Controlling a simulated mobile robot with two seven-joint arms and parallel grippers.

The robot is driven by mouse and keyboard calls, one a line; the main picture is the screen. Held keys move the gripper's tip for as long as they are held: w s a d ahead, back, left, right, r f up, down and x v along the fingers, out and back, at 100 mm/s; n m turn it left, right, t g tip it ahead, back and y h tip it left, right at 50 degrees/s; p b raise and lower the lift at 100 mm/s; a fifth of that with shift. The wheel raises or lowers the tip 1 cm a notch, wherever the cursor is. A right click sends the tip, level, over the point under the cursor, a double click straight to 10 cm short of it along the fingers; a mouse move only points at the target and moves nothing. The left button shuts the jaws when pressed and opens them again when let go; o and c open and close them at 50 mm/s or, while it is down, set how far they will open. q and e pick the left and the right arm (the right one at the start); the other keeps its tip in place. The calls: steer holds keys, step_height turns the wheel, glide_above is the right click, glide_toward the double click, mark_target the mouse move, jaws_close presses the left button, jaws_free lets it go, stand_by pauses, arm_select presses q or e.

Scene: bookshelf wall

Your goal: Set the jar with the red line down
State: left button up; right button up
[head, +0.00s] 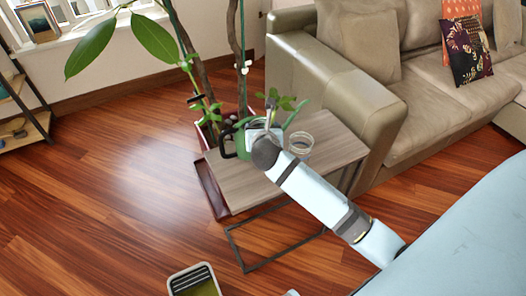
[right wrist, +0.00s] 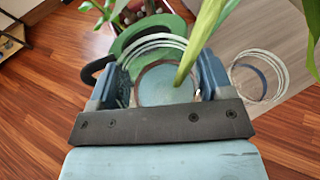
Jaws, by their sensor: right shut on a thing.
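In the right wrist view, a clear glass jar (right wrist: 168,88) with a thin reddish-brown line is between the fingers of my right gripper (right wrist: 163,72), which is shut on it. A long green leaf crosses in front of part of the jar. In the head view, my right gripper (head: 262,132) is over the far left part of the small wooden side table (head: 245,188), and it mostly hides the held jar. Whether the jar touches the tabletop cannot be told.
A second glass jar (head: 301,143) with a bluish line (right wrist: 258,78) stands on the table, to the right of my gripper. A green watering can (right wrist: 172,22) and plant stems are close behind. A sofa (head: 385,110) borders the table's right. The table's near-left top is clear.

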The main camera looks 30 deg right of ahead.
step_height(320, 180, down, 2)
steer(key=shift+f, duration=0.1)
steer(key=shift+f+b, duration=0.3)
steer(key=shift+f, duration=0.3)
step_height(320, 180, down, 4)
steer(key=shift+f+b, duration=0.1)
steer(key=shift+b, duration=0.6)
steer(key=shift+f, duration=0.1)
steer(key=o, duration=1.1)
steer(key=shift+f, duration=0.1)
steer(key=shift+c, duration=0.2)
steer(key=o, duration=0.5)
steer(key=shift+c, duration=0.2)
arm_select(q)
steer(key=shift+d+f, duration=0.15)
steer(key=shift+d, duration=0.05)
steer(key=shift+f, duration=0.1)
